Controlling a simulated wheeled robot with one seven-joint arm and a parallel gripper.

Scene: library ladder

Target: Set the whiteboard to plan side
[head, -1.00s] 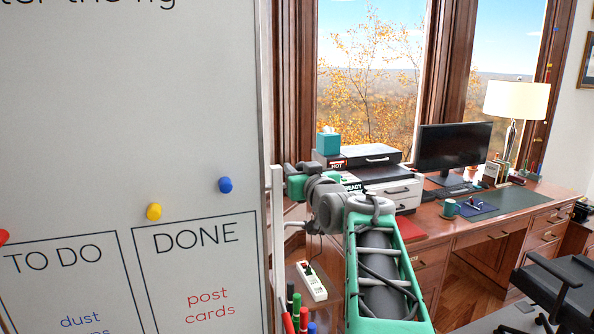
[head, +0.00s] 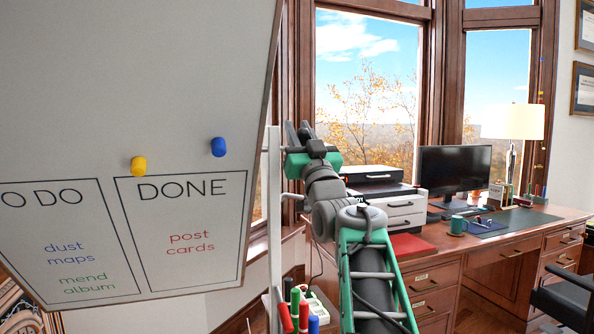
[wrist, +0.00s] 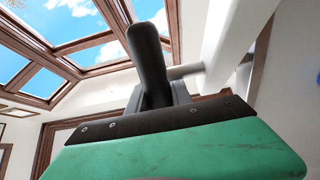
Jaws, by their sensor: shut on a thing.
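The whiteboard (head: 120,75) fills the left of the head view and is tilted in its white frame (head: 274,220). The face toward me has "TO DO" and "DONE" boxes with handwritten lists. A yellow magnet (head: 138,166) and a blue magnet (head: 218,147) sit above the boxes. My gripper (head: 298,132) is at the right post of the frame, beside the board's edge. In the wrist view my gripper (wrist: 170,96) is shut on a dark cylindrical handle (wrist: 150,55). A grey rod runs from there toward the white post. The board's other face is hidden.
Several markers (head: 295,312) stand low by the frame's post. A wooden desk (head: 500,240) with a printer (head: 400,207), monitor (head: 455,170) and lamp (head: 512,125) is to the right. A black chair (head: 565,295) stands at the lower right. Tall windows (head: 367,80) are behind.

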